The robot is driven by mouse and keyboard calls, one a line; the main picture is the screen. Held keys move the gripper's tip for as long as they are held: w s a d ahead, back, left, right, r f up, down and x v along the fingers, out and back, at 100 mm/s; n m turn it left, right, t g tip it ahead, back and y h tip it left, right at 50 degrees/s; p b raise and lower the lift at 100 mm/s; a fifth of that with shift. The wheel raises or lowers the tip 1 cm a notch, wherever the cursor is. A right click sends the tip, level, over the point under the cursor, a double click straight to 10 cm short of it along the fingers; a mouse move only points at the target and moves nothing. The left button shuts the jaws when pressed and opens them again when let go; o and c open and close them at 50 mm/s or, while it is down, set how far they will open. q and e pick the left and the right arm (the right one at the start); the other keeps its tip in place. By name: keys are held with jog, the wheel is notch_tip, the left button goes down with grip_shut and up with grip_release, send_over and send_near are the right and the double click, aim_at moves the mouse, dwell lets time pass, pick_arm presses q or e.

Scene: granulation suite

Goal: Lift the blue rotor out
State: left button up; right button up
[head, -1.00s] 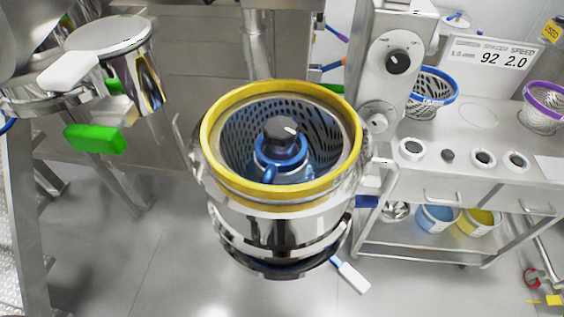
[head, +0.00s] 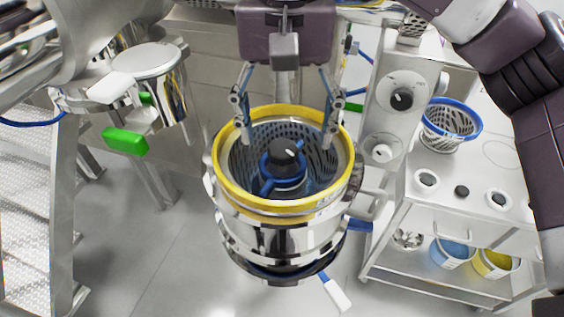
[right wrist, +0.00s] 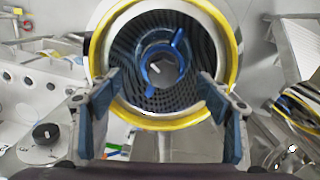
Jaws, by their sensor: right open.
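The blue rotor (head: 268,166) sits inside a perforated basket with a yellow rim (head: 228,187), in the steel mill housing (head: 285,240). A black knob (head: 286,151) stands at the rotor's centre. The right wrist view looks down on the rotor (right wrist: 152,72), its blue arms and dark knob. My right gripper (head: 289,142) hangs over the basket with its fingers spread wide, near opposite sides of the yellow rim. It is open and empty. In the right wrist view, its fingertips (right wrist: 162,84) lie either side of the rotor. I cannot tell whether they touch the rim. My left gripper is not in view.
A steel column with dials (head: 401,98) stands just right of the mill. A bench (head: 460,205) at the right holds a blue-rimmed basket (head: 450,125).

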aim_at(283, 147)
jog(key=shift+w+f+p, duration=0.1)
jog(key=shift+f+p, duration=0.25)
jog(key=shift+f, duration=0.4)
jog(key=f+p, duration=0.1)
jog(key=f, duration=0.2)
jog(key=shift+a+f+p, duration=0.2)
jog(key=shift+p, duration=0.1)
jog(key=shift+f, duration=0.45)
jog(key=shift+c, duration=0.3)
jog(key=c, duration=1.4)
jog(key=shift+r, duration=0.1)
jog(key=shift+c, duration=0.2)
